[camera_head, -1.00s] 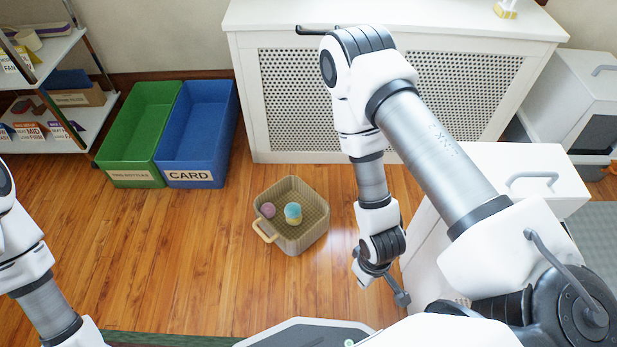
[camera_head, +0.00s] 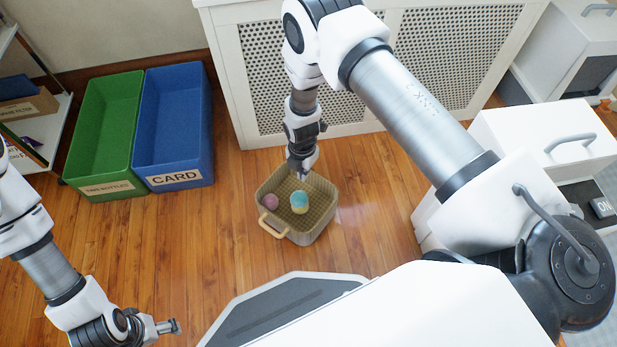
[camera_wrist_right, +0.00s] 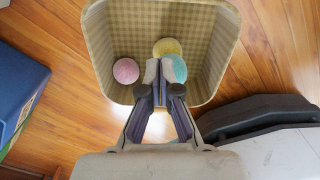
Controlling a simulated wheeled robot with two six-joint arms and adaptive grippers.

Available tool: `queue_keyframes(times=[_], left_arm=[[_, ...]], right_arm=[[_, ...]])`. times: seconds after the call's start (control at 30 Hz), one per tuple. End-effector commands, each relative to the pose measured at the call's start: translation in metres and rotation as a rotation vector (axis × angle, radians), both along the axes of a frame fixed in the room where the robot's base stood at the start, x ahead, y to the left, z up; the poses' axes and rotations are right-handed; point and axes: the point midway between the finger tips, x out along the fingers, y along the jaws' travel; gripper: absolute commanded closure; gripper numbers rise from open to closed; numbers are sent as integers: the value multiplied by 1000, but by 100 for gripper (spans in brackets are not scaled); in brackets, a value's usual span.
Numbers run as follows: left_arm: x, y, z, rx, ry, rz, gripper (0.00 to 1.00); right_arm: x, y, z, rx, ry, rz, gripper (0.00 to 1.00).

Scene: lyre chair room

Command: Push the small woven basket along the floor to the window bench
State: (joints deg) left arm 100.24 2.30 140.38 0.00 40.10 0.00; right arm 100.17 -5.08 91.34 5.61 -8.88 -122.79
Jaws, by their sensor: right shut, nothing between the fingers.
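The small woven basket (camera_head: 316,228) stands upright on the wood floor, its tan handle facing the lower left. It holds a pink ball (camera_head: 270,201) and a teal and a yellow ball close together; the wrist view shows the pink (camera_wrist_right: 126,71), yellow (camera_wrist_right: 168,47) and teal (camera_wrist_right: 174,69) balls. The white bench (camera_head: 232,70) with perforated panels stands behind. My left gripper (camera_head: 172,326) is low left, its jaw gap unclear.
A green bin (camera_head: 104,150) and a blue bin (camera_head: 174,150) labelled CARD stand left of the basket. A shelf (camera_head: 50,135) is at the far left. A white cabinet (camera_head: 545,135) stands at the right. Floor is clear left of and below the basket.

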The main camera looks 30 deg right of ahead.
Motion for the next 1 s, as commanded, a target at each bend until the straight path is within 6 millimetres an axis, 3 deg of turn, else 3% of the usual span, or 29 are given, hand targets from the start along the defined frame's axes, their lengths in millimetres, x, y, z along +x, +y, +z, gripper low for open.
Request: queue_keyframes(times=[0.17, 0.6, 0.8, 1.0], left_arm=[[0, 0, -13, 0, 0, 0, 19], [3, 1, -75, 1, -7, 9, 19], [4, 1, -89, 1, -10, 13, 19], [4, 2, -90, 2, -11, 14, 19]], right_arm=[[2, 1, -18, 1, 1, 21, 100], [5, -2, -110, 0, -2, 16, 100], [22, -28, -103, 1, -3, 16, 100], [24, -33, -99, 1, -1, 18, 100]])
